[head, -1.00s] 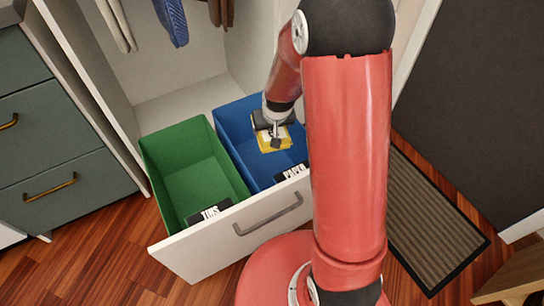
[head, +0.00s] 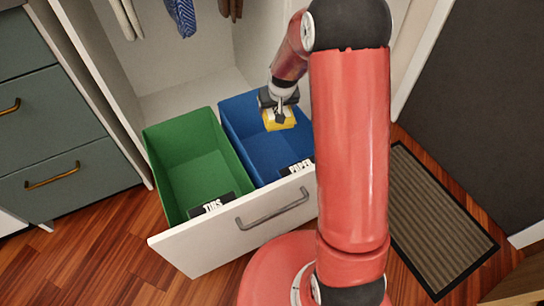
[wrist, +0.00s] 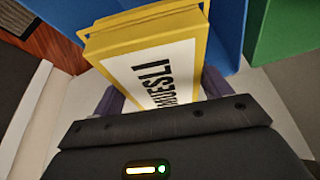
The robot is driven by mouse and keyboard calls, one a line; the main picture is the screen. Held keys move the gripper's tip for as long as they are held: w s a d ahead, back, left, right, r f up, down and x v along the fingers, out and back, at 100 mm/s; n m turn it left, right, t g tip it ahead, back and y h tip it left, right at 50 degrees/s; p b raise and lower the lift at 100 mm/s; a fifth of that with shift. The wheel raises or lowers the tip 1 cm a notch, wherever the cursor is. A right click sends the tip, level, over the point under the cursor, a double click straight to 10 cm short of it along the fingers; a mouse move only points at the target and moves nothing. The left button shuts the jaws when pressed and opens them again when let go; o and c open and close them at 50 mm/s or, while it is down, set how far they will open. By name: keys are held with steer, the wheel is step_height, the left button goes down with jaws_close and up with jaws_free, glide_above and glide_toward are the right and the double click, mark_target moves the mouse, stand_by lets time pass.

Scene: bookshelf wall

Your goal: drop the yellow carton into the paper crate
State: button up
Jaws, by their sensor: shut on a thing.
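The yellow carton (head: 279,119) has a white label, and its lettering shows large in the wrist view (wrist: 124,44). My gripper (head: 277,104) is shut on the carton, with a finger on each side of it in the wrist view (wrist: 160,92). The paper crate (head: 262,164) is the blue bin with a black label reading PAPER, in the open drawer. In the head view the carton is over the blue crate's opening. I cannot tell how far it is above the floor of the crate. The blue crate's wall also shows in the wrist view (wrist: 226,35).
A green crate (head: 193,135) with a label stands left of the blue one in the same white drawer (head: 235,232). It looks empty. Clothes (head: 181,14) hang above. Teal drawers (head: 62,150) stand at left, and a striped mat (head: 437,220) lies at right.

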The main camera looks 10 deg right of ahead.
steer(key=shift+w+d+f+b, duration=0.15)
steer(key=shift+w+f, duration=0.05)
steer(key=shift+w, duration=0.45)
steer(key=shift+w+d+f+b, duration=0.1)
steer(key=shift+w+f+b, duration=0.1)
steer(key=shift+w, duration=0.4)
steer(key=shift+w+f, duration=0.1)
steer(key=shift+f, duration=0.05)
step_height(320, 180, down, 6)
steer(key=b, duration=0.3)
steer(key=shift+r, duration=0.25)
steer(key=o, duration=1)
steer(key=shift+v, duration=3.9)
